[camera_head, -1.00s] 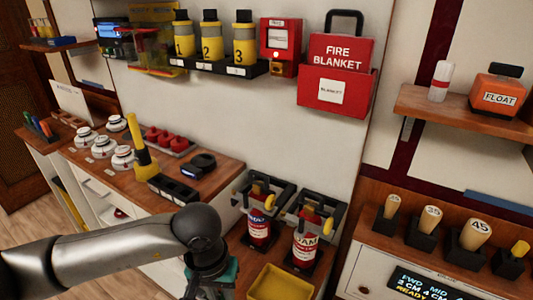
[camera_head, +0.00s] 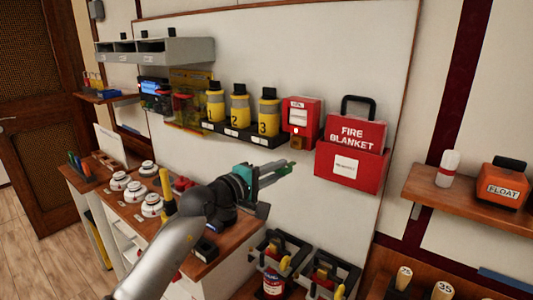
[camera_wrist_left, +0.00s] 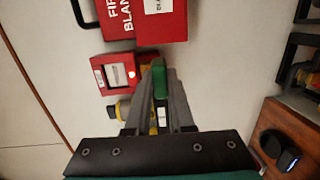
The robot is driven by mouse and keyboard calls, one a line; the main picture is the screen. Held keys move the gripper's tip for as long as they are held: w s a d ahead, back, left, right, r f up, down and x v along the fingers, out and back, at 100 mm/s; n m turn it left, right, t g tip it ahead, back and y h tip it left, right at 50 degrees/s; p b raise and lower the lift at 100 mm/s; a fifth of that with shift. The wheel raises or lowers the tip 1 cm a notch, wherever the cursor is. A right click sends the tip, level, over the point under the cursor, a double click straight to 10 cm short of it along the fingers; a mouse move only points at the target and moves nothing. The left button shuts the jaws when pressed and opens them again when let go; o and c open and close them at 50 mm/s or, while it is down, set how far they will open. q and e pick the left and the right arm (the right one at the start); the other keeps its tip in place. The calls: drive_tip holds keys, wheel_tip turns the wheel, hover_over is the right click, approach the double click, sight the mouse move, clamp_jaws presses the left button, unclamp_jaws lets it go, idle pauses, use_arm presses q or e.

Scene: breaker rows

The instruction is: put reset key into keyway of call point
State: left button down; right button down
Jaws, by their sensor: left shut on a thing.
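The call point (camera_head: 301,115) is a red box on the white wall panel, between bottle 3 and the fire blanket. A small brass-coloured part (camera_head: 298,143) shows at its lower edge. The call point also shows in the left wrist view (camera_wrist_left: 117,74), with a lit spot beside its white window. My left gripper (camera_head: 288,168) is raised in front of the panel, below the call point and apart from it in the picture. It is shut on a green piece, which I take for the reset key (camera_wrist_left: 159,82). The fingers hide part of the key. My right gripper is not in view.
The red fire blanket case (camera_head: 352,168) is on the panel right of the call point. Yellow numbered bottles (camera_head: 240,107) stand on a black rack to its left. Below are a wooden counter (camera_head: 198,268) and extinguishers (camera_head: 272,284). The panel around the gripper is bare.

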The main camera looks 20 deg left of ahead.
use_arm(q)
drive_tip(key=a+r, duration=0.1)
drive_tip(key=w+a+n+t+y, duration=0.1)
drive_tip(key=shift+a+r, duration=0.35)
drive_tip(key=shift+a, duration=0.05)
drive_tip(key=b, duration=0.3)
approach(299, 142)
drive_tip(key=shift+w+d+f, duration=0.1)
drive_tip(key=shift+w+f, duration=0.15)
drive_tip(key=shift+w, duration=0.5)
drive_tip(key=shift+w+d+f, duration=0.1)
drive_tip(key=shift+w+f, duration=0.15)
drive_tip(key=shift+w, duration=0.45)
drive_tip(key=shift+b+x, duration=1.25)
drive_tip(key=shift+x, duration=0.15)
idle(0.4)
drive_tip(key=c, duration=0.7)
unclamp_jaws()
drive_tip(key=shift+a, duration=0.1)
